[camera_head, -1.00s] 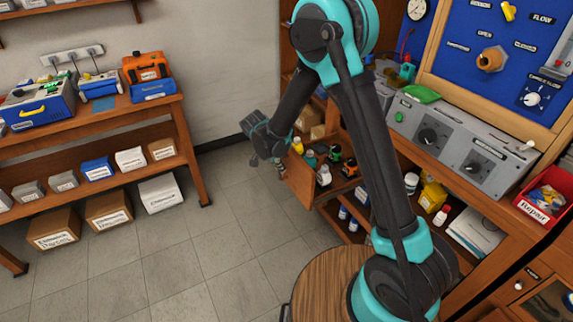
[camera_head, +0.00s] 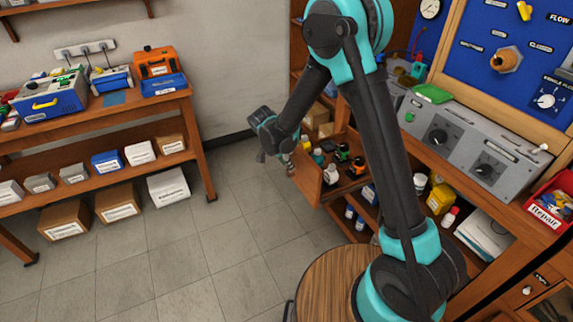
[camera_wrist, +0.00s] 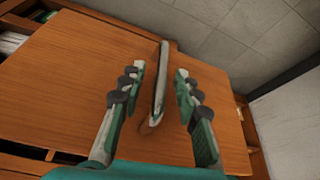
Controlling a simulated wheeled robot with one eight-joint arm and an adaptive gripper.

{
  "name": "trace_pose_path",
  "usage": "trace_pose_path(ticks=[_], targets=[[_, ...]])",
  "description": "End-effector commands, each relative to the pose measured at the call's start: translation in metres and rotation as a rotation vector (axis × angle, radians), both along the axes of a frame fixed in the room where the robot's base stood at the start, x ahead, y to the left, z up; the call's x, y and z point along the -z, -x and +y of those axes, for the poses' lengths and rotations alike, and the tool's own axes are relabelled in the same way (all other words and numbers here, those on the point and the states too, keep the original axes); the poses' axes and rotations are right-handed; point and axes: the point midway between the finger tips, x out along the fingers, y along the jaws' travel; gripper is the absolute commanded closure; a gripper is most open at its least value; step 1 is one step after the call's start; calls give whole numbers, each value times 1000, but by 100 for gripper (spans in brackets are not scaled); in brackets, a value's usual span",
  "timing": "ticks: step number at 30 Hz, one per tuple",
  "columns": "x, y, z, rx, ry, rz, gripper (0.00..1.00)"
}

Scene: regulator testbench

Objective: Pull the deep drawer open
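The wooden drawer (camera_head: 308,184) under the bench stands pulled out in the head view, with several small bottles and orange-black items inside. In the wrist view its flat wooden front (camera_wrist: 80,75) fills most of the picture. A slim metal bar handle (camera_wrist: 160,85) stands out from it. My gripper (camera_wrist: 160,88) is open, one finger on each side of the handle, with visible gaps on both sides. In the head view my gripper (camera_head: 282,158) is at the drawer's front face; its fingertips are hard to make out there.
The workbench with a grey control box (camera_head: 470,145) and a red Repair bin (camera_head: 550,205) is at right. Open shelves below hold bottles and a yellow container (camera_head: 440,198). A round wooden stool top (camera_head: 325,290) is near my arm. The floor left of the drawer is clear.

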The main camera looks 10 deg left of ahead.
Motion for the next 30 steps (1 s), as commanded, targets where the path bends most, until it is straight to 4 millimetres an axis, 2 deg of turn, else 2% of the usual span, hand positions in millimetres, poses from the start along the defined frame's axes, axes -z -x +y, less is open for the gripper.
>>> trace_pose_path(ticks=[5,12,18,23,30], targets=[[-25,8,7,-1,0,0,67],[-70,22,20,-2,0,0,67],[-96,30,27,-1,0,0,67],[-105,32,30,-1,0,0,67],[-106,33,30,0,0,0,67]])
